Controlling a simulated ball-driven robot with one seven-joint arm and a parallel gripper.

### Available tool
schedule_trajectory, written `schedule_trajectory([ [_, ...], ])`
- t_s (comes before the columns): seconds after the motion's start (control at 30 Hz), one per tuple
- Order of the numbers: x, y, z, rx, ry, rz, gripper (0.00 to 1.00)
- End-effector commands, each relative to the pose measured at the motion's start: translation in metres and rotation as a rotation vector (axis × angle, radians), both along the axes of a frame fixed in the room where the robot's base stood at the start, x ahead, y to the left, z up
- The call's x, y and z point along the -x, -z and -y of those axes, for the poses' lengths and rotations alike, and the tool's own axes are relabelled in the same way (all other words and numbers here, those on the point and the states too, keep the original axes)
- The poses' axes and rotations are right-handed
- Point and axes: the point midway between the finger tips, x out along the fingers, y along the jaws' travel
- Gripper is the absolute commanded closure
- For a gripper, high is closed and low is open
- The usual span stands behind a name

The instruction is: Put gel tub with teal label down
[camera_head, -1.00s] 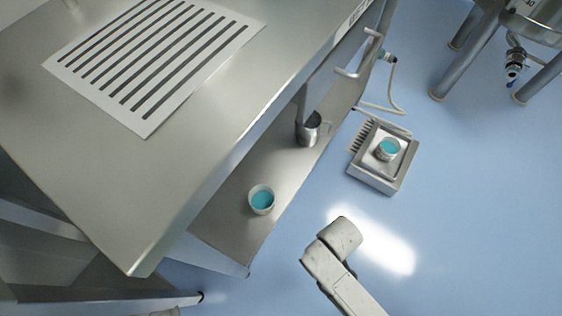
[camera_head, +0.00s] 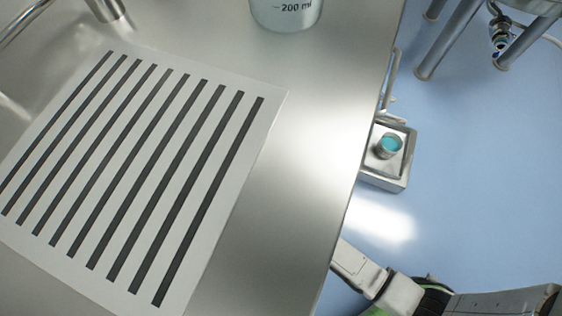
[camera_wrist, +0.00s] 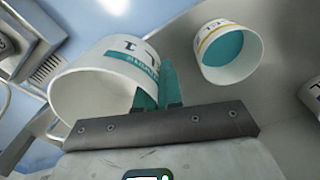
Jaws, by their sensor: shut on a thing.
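In the wrist view my gripper (camera_wrist: 160,88), with teal fingers, is shut on the wall of the gel tub with teal label (camera_wrist: 95,88). The tub is white with dark lettering and shows large and tilted at the left. One finger is at its open mouth and the other against its outside. I cannot tell how far its base is from any surface. The head view shows neither my gripper nor the held tub.
A white tub with a yellow band and teal gel (camera_wrist: 229,52) stands close by on grey metal. Another tub (camera_wrist: 313,95) is cut off at the right. The striped sheet (camera_head: 130,165) lies on the steel worktop (camera_head: 290,200).

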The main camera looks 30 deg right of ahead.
Motion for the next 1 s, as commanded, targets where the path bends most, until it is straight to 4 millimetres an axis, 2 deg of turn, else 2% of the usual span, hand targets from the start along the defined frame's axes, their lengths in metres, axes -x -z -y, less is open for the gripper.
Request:
schedule_trajectory([
  [0.03,-0.014,0.01,-0.003,-0.001,0.0,0.004,1.0],
  [0.2,-0.05,0.027,-0.012,-0.001,0.0,0.003,1.0],
  [0.4,-0.074,0.061,-0.018,0.001,-0.001,0.001,1.0],
  [0.73,-0.09,0.08,-0.022,0.0,0.0,0.0,1.0],
  [0.9,-0.092,0.105,-0.022,0.0,0.0,-0.002,1.0],
  [1.0,-0.092,0.112,-0.022,0.0,0.001,0.0,1.0],
])
